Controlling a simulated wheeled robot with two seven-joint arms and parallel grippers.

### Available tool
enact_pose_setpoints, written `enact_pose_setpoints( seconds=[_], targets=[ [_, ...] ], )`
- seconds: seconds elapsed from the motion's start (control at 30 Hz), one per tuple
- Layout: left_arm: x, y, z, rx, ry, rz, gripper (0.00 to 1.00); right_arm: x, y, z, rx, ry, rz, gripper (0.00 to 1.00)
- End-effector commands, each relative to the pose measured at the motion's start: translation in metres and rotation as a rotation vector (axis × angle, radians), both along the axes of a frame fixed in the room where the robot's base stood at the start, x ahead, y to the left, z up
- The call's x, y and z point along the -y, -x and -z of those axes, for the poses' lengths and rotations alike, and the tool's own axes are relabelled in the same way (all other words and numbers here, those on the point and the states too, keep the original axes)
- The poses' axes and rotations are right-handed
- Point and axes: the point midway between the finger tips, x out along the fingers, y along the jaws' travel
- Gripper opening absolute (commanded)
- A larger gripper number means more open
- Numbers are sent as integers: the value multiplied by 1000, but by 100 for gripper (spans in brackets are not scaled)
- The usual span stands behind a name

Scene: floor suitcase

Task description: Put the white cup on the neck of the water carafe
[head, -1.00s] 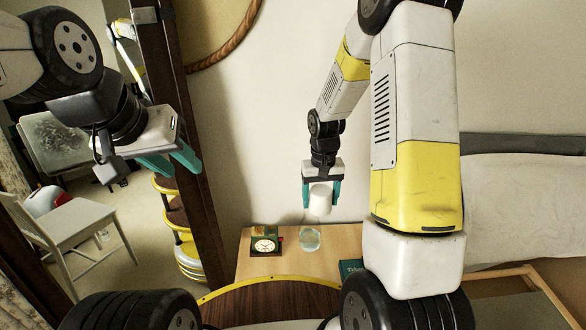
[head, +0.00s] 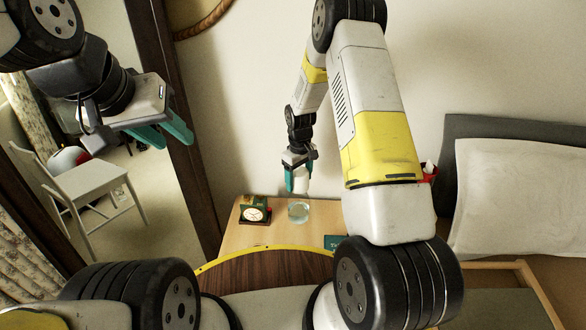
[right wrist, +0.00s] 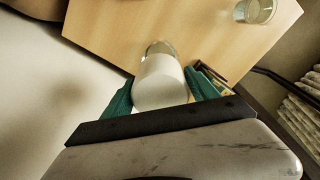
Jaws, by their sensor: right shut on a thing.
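The white cup (head: 303,184) is held in my right gripper (head: 300,178), above the nightstand. In the right wrist view the cup (right wrist: 160,84) sits between the two teal fingers. The clear water carafe (head: 299,212) stands on the nightstand just below the cup in the head view; its neck is hard to make out. A clear glass edge (right wrist: 160,48) shows just beyond the cup in the right wrist view; I cannot tell if cup and glass touch. My left gripper (head: 164,136) is open and empty at the left, away from the nightstand.
A clock (head: 256,214) stands left of the carafe. A dark green book (head: 334,242) lies at the nightstand's right. Another clear vessel (right wrist: 255,10) shows in the right wrist view. A white chair (head: 90,190) and a bed pillow (head: 515,195) are off to the sides.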

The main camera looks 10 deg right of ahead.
Motion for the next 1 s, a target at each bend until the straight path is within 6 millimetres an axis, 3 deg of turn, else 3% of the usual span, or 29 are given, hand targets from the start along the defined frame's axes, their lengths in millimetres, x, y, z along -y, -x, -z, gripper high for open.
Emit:
enact_pose_setpoints(
  seconds=[0.27, 0.47, 0.5, 0.57, 0.6, 1.0],
  targets=[
    [0, 0, 0, 0, 0, 0, 36, 0, 1, 34, -1, 1, 1, 19],
    [0, 0, 0, 0, 0, 0, 36, 0, 0, 36, 2, 0, 1, 19],
    [0, 0, 0, 0, 0, 0, 36, 0, 0, 36, 1, 0, 1, 74],
    [0, 0, 0, 0, 0, 0, 36, 0, 0, 36, 1, 0, 1, 86],
    [0, 0, 0, 0, 0, 0, 36, 0, 0, 36, 1, 0, 1, 90],
    [0, 0, 0, 0, 0, 0, 36, 0, 0, 28, 2, 0, 1, 90]
  ],
)
